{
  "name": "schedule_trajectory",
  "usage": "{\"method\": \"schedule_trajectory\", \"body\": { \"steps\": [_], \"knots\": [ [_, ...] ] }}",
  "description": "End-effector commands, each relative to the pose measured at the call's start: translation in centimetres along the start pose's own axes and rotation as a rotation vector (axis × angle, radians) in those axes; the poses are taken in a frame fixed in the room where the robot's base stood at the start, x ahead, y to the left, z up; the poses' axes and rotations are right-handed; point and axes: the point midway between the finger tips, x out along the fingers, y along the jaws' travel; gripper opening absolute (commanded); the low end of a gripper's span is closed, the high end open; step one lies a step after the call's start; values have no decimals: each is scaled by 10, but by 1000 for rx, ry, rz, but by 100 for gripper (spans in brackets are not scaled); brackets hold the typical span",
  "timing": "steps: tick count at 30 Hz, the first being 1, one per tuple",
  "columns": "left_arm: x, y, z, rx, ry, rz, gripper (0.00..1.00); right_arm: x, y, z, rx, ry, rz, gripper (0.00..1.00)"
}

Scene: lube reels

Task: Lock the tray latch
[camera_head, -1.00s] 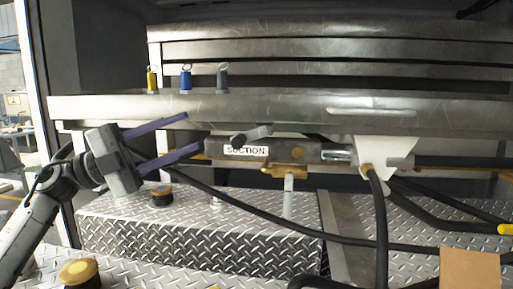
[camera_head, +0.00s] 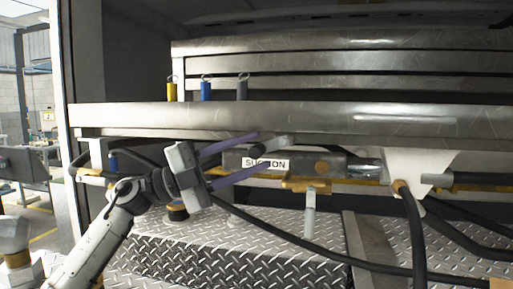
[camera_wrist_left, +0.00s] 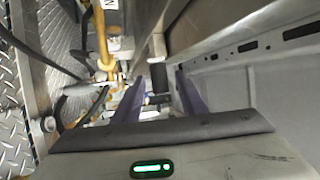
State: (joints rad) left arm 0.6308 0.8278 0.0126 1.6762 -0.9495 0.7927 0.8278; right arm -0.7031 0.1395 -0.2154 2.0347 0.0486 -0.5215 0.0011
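The tray latch looks like a short metal lever (camera_head: 279,143) with a dark round end, on the front below the tray (camera_head: 300,118), just above the white SUCTION label. My left gripper (camera_head: 263,150) comes in from the left with its two purple fingers spread, one tip above and one below the dark end of the lever. In the left wrist view the open fingers (camera_wrist_left: 160,95) have a dark cylindrical piece (camera_wrist_left: 158,78) between and beyond their tips, probably the latch end. I cannot tell whether a finger touches it. My right gripper is not in view.
Below hang black hoses (camera_head: 413,235), a white bracket (camera_head: 418,168) and yellow fittings (camera_head: 305,185). A diamond-plate step (camera_head: 215,245) lies underneath.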

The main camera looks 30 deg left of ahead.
Motion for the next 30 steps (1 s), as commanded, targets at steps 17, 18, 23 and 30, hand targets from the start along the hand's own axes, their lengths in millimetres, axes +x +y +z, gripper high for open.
{"method": "schedule_trajectory", "body": {
  "steps": [17, 18, 23, 30],
  "knots": [
    [16, 0, 0, 1, 0, 0, 20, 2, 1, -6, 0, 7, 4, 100],
    [16, 0, 0, 1, 0, 0, 13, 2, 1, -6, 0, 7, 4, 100],
    [15, 0, 0, 1, 0, 0, 0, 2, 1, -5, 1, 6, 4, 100],
    [17, -2, 1, 5, -1, 10, 0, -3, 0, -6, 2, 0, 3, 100]
  ]
}}
